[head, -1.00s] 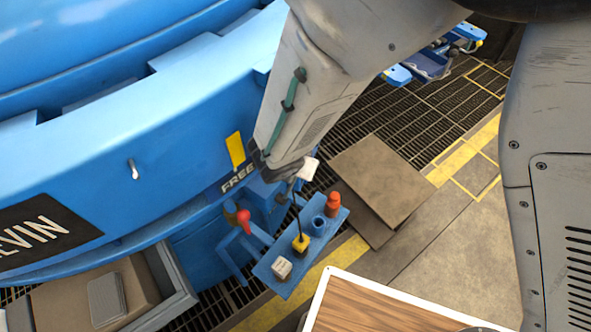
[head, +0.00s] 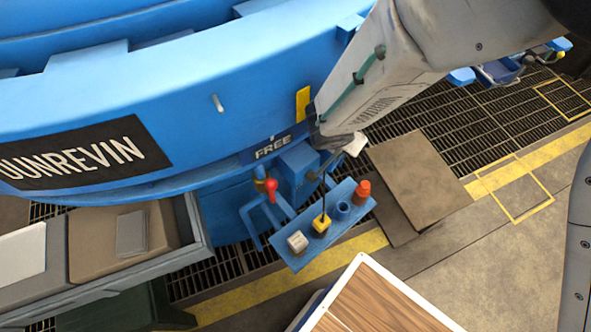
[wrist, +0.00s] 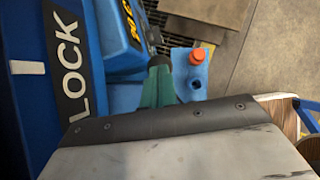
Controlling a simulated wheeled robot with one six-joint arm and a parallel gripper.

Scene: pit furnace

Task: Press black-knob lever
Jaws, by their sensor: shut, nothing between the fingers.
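In the wrist view my gripper (wrist: 159,72) shows as narrow green fingers, closed together and empty. A dark rounded piece (wrist: 162,60) sits at the fingertips and looks like the black knob; I cannot tell whether they touch. In the head view a small dark knob (head: 312,175) shows by the blue housing, just below the end of my arm. My fingers are mostly hidden behind the arm there. A red-knob lever (head: 271,186) stands to its left.
A blue control shelf (head: 296,262) carries a white block (head: 297,242), a yellow-based dark rod (head: 321,224) and an orange-red knob (head: 362,191), also in the wrist view (wrist: 197,56). The curved blue furnace wall (head: 200,90) stands behind. A wooden-topped box (head: 365,305) lies in front.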

